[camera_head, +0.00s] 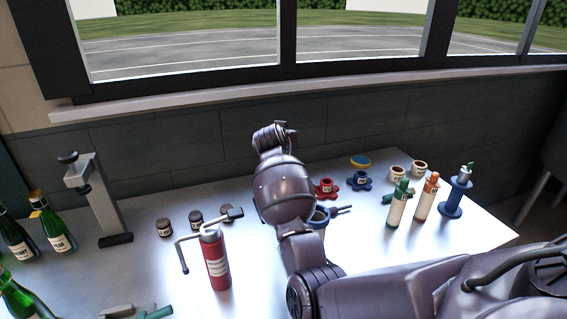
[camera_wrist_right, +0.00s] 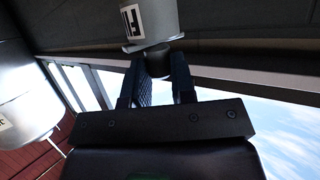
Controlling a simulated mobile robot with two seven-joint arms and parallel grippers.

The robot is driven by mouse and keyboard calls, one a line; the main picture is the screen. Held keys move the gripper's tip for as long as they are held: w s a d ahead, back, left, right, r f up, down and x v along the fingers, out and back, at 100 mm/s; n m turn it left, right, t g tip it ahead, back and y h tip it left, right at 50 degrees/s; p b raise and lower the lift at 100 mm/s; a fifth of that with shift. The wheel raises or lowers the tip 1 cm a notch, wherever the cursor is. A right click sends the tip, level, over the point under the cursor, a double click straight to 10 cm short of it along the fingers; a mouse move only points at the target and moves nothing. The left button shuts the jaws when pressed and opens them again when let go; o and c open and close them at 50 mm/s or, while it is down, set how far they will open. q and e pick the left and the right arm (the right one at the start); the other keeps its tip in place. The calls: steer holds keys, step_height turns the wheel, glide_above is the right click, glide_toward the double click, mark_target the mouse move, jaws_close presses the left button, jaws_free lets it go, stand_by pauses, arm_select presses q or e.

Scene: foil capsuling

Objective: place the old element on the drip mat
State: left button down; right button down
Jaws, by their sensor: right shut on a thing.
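My right arm crosses the bench in the head view, and its gripper end (camera_head: 274,137) is raised before the wall below the window. In the right wrist view my right gripper (camera_wrist_right: 155,75) is shut on the dark round knob (camera_wrist_right: 158,62) of a grey labelled cylinder (camera_wrist_right: 150,22), which may be the old element. The cylinder sticks out beyond the fingertips and its far end is cut off by the picture's edge. It cannot be made out in the head view. I cannot identify a drip mat in either view. My left gripper is not in view.
A red canister (camera_head: 216,262) stands left of my arm. Small jars (camera_head: 196,220), a clamp stand (camera_head: 95,195) and green bottles (camera_head: 55,230) are farther left. Labelled tubes (camera_head: 427,197), a blue spool (camera_head: 456,195) and a red knob (camera_head: 325,187) are to the right.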

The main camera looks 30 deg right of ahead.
steer(key=shift+f, duration=4.25)
steer(key=c, duration=1)
jaws_free()
steer(key=shift+o, duration=0.2)
